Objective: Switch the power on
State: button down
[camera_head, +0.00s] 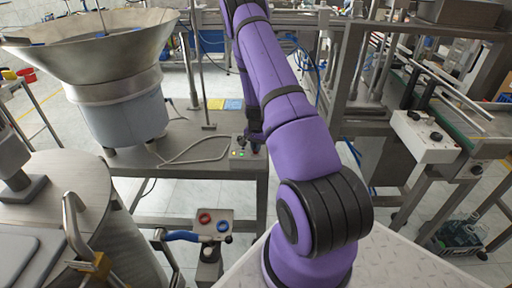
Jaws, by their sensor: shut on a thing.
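A small grey control box (237,156) sits at the front edge of the steel table, below the feeder bowl. Small green and yellowish spots show on its face. My purple arm reaches away from me to this box. My gripper (254,144) is at the right part of the box, pointing down, small and dark in the picture. It is shut on a dark knob at the box. The knob is mostly hidden by the fingers, so its turned position cannot be told.
A large metal feeder bowl (95,45) stands on the steel table (190,150) at left. A box with red and blue round buttons (212,222) stands in front. Another control panel (428,134) is at right. A steel drum (80,200) fills the lower left.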

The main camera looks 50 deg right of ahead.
jog(key=shift+m, duration=0.9)
jog(key=c, duration=1.2)
grip_release()
jog(key=shift+r, duration=0.1)
notch_tip(320, 180, up, 11)
jog(key=shift+f, duration=0.2)
